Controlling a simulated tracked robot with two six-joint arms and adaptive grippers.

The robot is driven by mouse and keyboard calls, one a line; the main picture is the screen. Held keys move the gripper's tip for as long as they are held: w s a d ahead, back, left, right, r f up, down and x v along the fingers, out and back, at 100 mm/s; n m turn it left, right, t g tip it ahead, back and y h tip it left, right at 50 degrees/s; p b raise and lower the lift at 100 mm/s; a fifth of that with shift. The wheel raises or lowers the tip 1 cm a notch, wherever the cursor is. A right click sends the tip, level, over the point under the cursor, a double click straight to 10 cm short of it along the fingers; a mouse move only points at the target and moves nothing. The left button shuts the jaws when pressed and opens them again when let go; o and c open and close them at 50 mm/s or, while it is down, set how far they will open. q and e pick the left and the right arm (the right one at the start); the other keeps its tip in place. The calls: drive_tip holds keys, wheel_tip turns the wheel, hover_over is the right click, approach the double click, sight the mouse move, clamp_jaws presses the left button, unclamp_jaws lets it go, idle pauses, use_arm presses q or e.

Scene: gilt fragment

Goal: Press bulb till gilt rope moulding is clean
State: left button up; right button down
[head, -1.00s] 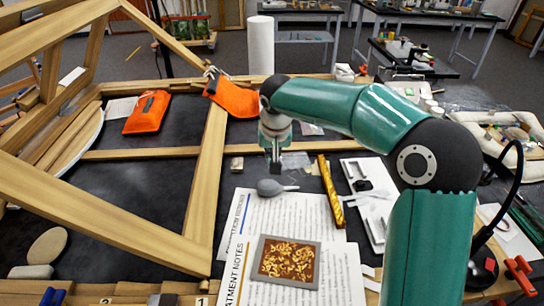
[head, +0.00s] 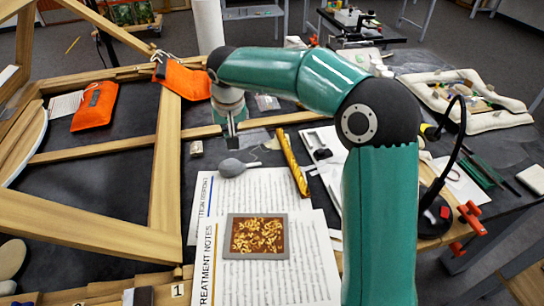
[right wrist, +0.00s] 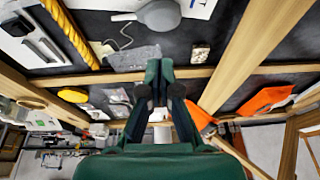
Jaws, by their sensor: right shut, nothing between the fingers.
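The grey rubber bulb (head: 231,167) lies on the dark table at the top edge of the printed sheets, its thin nozzle pointing right. It also shows at the top of the right wrist view (right wrist: 160,14). The gilt rope moulding (head: 294,165) lies slanted to the right of the bulb; part of it shows in the right wrist view (right wrist: 68,30). Any dirt on it is too small to tell. My right gripper (head: 231,134) is beyond the bulb, apart from it. Its fingers are together and empty in the right wrist view (right wrist: 159,68). My left gripper is out of view.
A wooden frame (head: 165,170) spans the left, with a bar behind the bulb. A framed gilt panel (head: 227,238) lies on the treatment notes (head: 300,278). A small block (head: 196,148) sits left of the bulb. A lamp (head: 434,215) stands at the right.

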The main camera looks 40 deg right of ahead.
sight(231, 163)
drive_tip(key=shift+w+d+r, duration=0.25)
drive_tip(key=shift+d+r, duration=0.05)
drive_tip(key=shift+r, duration=0.15)
drive_tip(key=shift+w+d+r, duration=0.2)
drive_tip(key=shift+d+r, duration=0.05)
drive_tip(key=shift+r, duration=0.15)
drive_tip(key=shift+f, duration=0.1)
drive_tip(key=x, duration=0.4)
drive_tip(key=a+p+x, duration=0.1)
drive_tip(key=x, duration=0.4)
drive_tip(key=s+p+x, duration=0.1)
drive_tip(key=x, duration=0.3)
drive_tip(key=shift+a+f, duration=0.2)
drive_tip(key=shift+f, duration=0.4)
wheel_tip(231, 163, down, 2)
drive_tip(key=b, duration=0.2)
drive_tip(key=shift+b, duration=0.3)
drive_tip(key=shift+s, duration=0.1)
